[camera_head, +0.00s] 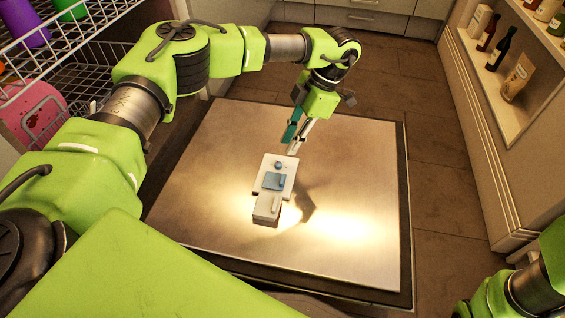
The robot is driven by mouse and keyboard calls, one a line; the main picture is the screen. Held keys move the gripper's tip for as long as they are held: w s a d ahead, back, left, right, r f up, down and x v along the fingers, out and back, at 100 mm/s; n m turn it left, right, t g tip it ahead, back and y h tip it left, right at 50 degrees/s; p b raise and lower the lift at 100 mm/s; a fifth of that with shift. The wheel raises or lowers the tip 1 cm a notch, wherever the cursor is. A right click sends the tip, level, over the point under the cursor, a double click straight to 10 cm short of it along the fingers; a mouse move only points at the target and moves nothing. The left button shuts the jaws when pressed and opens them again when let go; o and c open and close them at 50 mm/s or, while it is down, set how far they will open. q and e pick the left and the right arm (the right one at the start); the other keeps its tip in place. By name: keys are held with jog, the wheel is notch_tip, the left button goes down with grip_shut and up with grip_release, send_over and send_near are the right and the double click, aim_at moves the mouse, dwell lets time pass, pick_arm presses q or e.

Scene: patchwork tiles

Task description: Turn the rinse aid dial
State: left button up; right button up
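A pale grey dispenser (265,206) sits on the metal inner panel of the open door (350,170), near its middle. A small round blue-grey dial (278,164) is at its far end, and a blue piece (274,181) is at its middle. The dial's turn position is too small to read. My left gripper (293,144) reaches down from above, with its fingertips just beyond the dial's far side. One finger looks teal and the other pale. They seem apart from the dial, but the gap between them is unclear. My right gripper is out of view.
Shelves with bottles (503,48) line the right wall. Brown tiled floor (440,190) surrounds the door. My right arm shows at the lower right corner.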

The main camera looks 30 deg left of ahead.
aim_at(279, 163)
pick_arm(q)
jog(key=b+x, duration=0.3)
jog(key=x, duration=0.3)
jog(key=shift+s+f, duration=0.1)
jog(key=shift+f, duration=0.2)
grip_shut()
